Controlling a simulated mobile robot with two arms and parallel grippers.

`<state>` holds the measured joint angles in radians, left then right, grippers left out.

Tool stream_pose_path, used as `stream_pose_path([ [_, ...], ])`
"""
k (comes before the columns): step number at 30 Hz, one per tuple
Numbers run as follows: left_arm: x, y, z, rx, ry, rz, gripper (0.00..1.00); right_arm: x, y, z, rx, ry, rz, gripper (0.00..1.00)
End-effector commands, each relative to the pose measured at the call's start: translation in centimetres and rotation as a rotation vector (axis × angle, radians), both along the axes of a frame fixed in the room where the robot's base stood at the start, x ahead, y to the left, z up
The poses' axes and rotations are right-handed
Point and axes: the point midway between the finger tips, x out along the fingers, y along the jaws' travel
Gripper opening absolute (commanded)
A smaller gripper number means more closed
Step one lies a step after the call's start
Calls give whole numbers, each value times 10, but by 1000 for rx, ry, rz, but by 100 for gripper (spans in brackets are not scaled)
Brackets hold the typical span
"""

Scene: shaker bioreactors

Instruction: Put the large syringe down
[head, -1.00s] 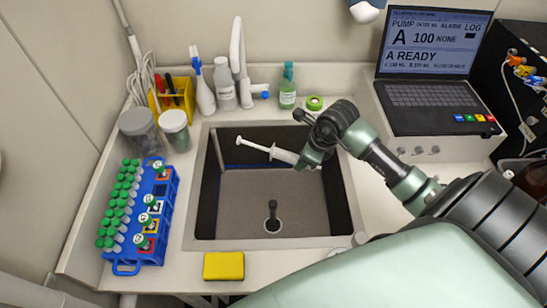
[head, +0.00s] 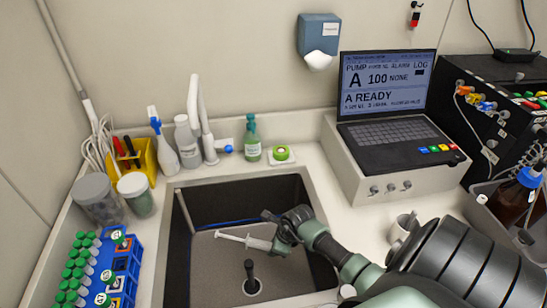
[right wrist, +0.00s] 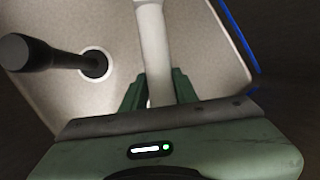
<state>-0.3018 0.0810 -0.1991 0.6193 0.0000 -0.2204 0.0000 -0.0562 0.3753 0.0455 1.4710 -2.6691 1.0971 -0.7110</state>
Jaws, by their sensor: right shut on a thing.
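The large syringe (head: 244,240) is white and lies roughly level in the air over the dark sink (head: 205,199). My right gripper (head: 277,243) is shut on the syringe near its right end. In the right wrist view the white syringe barrel (right wrist: 153,60) runs up from between the green fingers (right wrist: 157,90), over the sink floor. The syringe appears clear of the sink floor; the exact height cannot be told. My left gripper is not in view.
A dark upright post (head: 250,275) stands at the sink's drain. A blue tube rack (head: 125,265) is at the left. A laptop (head: 395,105) on a pump box is at the right.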

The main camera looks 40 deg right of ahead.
Motion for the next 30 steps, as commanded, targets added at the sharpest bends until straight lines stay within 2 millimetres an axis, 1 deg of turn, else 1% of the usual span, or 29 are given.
stream_pose_path([
  [1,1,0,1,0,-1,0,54,0,1,-10,3,3,-3,0],
  [3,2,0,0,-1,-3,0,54,0,0,-20,3,0,-3,0],
  [8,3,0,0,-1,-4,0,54,1,0,-33,2,-1,-3,0],
  [12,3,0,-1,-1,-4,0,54,0,0,-53,2,0,-2,0],
  [15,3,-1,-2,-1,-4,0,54,1,0,-64,0,-1,-2,0],
  [18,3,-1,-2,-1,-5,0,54,0,-1,-68,0,-1,-1,0],
  [24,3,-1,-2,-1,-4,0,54,0,-1,-67,-1,-2,0,0],
  [28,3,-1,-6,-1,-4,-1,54,0,-1,-72,-2,-1,0,0],
  [29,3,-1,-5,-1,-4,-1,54,0,-1,-70,0,-1,0,37],
  [30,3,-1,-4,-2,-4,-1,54,0,0,-70,0,-1,0,48],
])
